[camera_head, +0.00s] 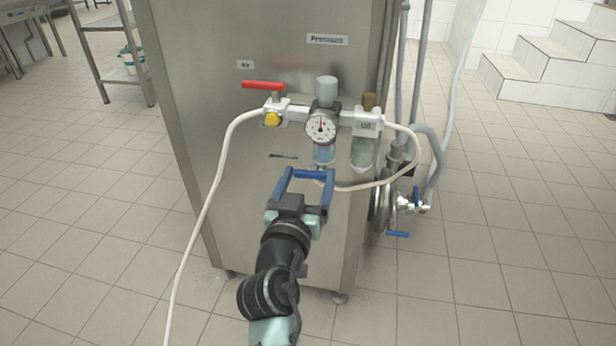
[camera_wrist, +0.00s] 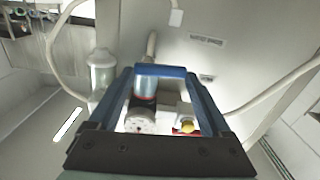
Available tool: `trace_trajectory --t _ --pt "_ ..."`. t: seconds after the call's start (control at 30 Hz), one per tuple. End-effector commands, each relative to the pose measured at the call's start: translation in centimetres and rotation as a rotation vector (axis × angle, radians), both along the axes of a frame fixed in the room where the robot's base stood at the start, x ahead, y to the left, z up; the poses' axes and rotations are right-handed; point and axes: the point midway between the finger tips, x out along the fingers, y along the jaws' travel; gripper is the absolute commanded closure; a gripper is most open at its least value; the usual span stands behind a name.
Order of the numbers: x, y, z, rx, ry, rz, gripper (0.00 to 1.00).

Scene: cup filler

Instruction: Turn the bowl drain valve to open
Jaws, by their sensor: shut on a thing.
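The clear bowl with blue liquid (camera_head: 323,153) hangs under the pressure gauge (camera_head: 321,127) on the steel cabinet's front. In the wrist view the bowl (camera_wrist: 146,84) appears above the gauge (camera_wrist: 140,121), framed by the blue fingers. My gripper (camera_head: 309,174) is at the bottom end of the bowl, its blue fingertips brought together there. In the wrist view my gripper (camera_wrist: 160,71) is shut at the bowl's lower end. The drain valve itself is mostly hidden by the fingertips, so its turn position cannot be told. A pale stem or hose (camera_wrist: 151,46) shows just beyond them.
A red-handled valve (camera_head: 263,85) sits at upper left of the gauge, and a second clear bowl (camera_head: 361,153) hangs to the right. A white hose (camera_head: 418,143) loops below the bowls. Pipes with blue-handled valves (camera_head: 398,233) stand at the cabinet's right.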

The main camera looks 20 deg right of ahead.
Motion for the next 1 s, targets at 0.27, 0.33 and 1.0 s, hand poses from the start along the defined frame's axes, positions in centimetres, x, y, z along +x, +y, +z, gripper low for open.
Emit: trace_trajectory --t 0.27,0.33,1.0 --pt "0.0 0.1 -0.4 -0.177 0.123 0.001 0.73" --pt "0.0 0.1 -0.5 -0.233 0.161 0.001 0.73" --pt "-0.2 -0.2 -1.6 -0.761 0.519 0.001 0.73"
